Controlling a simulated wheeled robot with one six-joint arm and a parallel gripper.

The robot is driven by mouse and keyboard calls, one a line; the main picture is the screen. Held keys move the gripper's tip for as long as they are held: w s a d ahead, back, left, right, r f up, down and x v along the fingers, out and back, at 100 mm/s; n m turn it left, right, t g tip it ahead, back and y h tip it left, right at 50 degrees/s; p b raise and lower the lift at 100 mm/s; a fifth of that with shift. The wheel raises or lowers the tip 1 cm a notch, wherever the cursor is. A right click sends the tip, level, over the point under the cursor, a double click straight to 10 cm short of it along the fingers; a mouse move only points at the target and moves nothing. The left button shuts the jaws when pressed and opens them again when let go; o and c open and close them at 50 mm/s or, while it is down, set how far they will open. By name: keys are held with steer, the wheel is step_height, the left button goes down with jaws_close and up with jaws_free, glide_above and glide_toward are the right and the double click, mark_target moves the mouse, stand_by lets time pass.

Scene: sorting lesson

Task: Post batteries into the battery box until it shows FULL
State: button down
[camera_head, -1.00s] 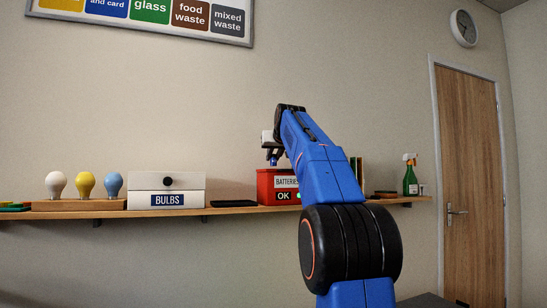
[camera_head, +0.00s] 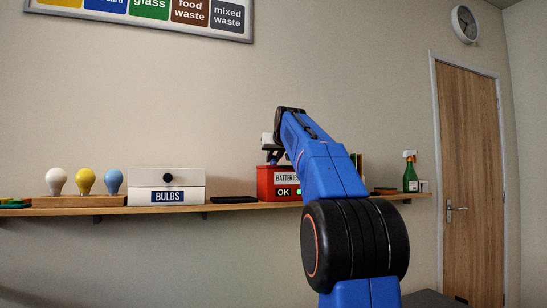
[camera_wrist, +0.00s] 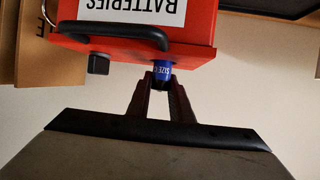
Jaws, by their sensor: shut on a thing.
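The red battery box (camera_head: 264,184) stands on the shelf, labelled BATTERIES, with a display reading OK; my arm covers its right part. In the wrist view the box (camera_wrist: 205,35) appears upside down, with a black handle (camera_wrist: 115,34) and a small black block (camera_wrist: 98,64). My gripper (camera_wrist: 161,80) is shut on a blue battery (camera_wrist: 162,67) marked SIZE. The battery's far end meets the top of the box and looks partly inside its opening.
The shelf (camera_head: 160,211) also holds a white BULBS box (camera_head: 145,196), a black tray (camera_head: 234,199), three bulbs on a wooden base, and a green spray bottle (camera_head: 410,180) at right. A wooden door (camera_head: 468,180) stands further right.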

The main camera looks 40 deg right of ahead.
steer(key=shift+f, duration=0.5)
stand_by(0.4)
steer(key=c, duration=1.5)
jaws_free()
steer(key=shift+r, duration=3.95)
